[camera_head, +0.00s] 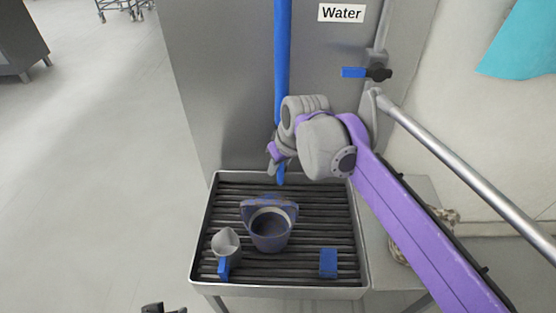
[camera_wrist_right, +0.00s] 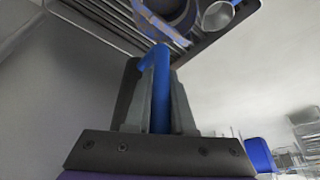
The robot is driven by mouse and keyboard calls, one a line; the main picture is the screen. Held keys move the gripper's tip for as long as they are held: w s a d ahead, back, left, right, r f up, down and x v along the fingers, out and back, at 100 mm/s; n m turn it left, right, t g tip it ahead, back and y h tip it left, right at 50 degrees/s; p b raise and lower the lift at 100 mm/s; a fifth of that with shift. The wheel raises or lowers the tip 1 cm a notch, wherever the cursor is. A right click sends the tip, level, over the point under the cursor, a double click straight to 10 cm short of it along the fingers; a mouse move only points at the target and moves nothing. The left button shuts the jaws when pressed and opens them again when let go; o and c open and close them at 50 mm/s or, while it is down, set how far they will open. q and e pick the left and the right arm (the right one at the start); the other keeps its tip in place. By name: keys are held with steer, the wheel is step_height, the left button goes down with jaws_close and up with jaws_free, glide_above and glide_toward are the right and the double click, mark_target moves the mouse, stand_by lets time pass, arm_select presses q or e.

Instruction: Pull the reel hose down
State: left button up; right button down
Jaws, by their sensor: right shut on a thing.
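The blue reel hose (camera_head: 282,60) hangs straight down from the top edge of the head view, in front of a grey metal panel. Its lower end shows just below my right gripper (camera_head: 277,157), above the back of the slatted tray. My right gripper is shut on the hose. In the right wrist view the hose (camera_wrist_right: 160,90) runs between the two fingers (camera_wrist_right: 162,100), with its end beyond the fingertips. A small dark part at the bottom edge of the head view seems to be my left gripper (camera_head: 163,309); its jaws cannot be made out.
Below stands a metal tray with dark slats (camera_head: 205,225). It holds a grey-blue bucket (camera_head: 270,232), a grey jug (camera_head: 225,243) and a blue block (camera_head: 328,263). A "Water" sign (camera_head: 341,13) and a blue-handled valve (camera_head: 354,72) are on the panel.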

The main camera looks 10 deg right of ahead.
steer(key=c, duration=0.8)
jaws_free()
steer(key=shift+o, duration=0.2)
steer(key=p+v, duration=0.1)
steer(key=v, duration=1)
steer(key=shift+w, duration=0.1)
steer(key=s+d+f+m+p, duration=0.1)
steer(key=s+d+f+p, duration=0.1)
steer(key=s+f, duration=0.6)
steer(key=s+d+f+m+t+h+p, duration=0.1)
steer(key=s+f+p, duration=0.3)
steer(key=s+f, duration=0.5)
steer(key=shift+s+d+f+m, duration=0.3)
steer(key=shift+d+f+m, duration=0.25)
steer(key=shift+m, duration=0.25)
